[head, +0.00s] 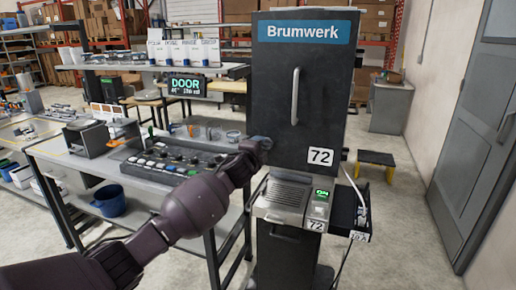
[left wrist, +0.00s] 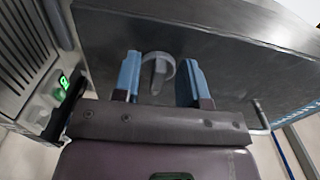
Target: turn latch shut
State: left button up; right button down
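The latch (left wrist: 158,72) is a grey round knob with a raised grip bar, on a dark face of the Brumwerk cabinet (head: 302,100). In the left wrist view it sits between the two blue fingertips of my left gripper (left wrist: 160,78). The fingers are open, one on each side of the latch, with a gap to its grip bar. In the head view my left gripper (head: 259,147) is at the lower left edge of the cabinet, and I cannot make out the latch there. The cabinet door with its vertical handle (head: 295,97) looks closed. My right gripper is not in view.
Below the cabinet is a unit with a grille and a small green display (head: 321,193). A workbench with a button panel (head: 172,158) stands to the left. A green-lettered DOOR sign (head: 187,85) hangs behind it. Floor to the right is mostly clear, with a low stool (head: 375,159).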

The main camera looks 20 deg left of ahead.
pick_arm(q)
jog(key=s, duration=1.1)
jog(key=shift+a, duration=0.2)
jog(key=shift+w, duration=0.1)
